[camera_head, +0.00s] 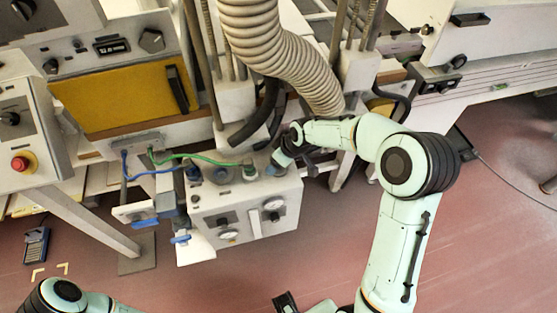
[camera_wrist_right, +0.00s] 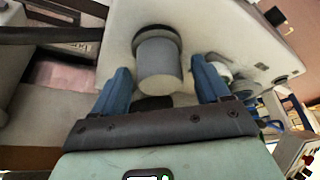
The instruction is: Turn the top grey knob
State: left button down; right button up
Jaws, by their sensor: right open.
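A grey cylindrical knob (camera_wrist_right: 160,66) with a darker collar stands on a pale panel in the right wrist view. My right gripper (camera_wrist_right: 160,75) is open, with one blue finger on each side of the knob. Gaps show between the fingers and the knob in that view; contact is not visible. In the head view my right gripper (camera_head: 276,163) is at the top right corner of a white control box (camera_head: 245,215), and its wrist hides most of the knob there.
A thick ribbed duct (camera_head: 275,45) hangs just above my right wrist. Blue-handled valves (camera_head: 145,222) stick out at left. Red floor is open in front.

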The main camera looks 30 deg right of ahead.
jog(key=shift+w+f, duration=0.15)
jog(key=shift+f, duration=0.1)
jog(key=c, duration=1)
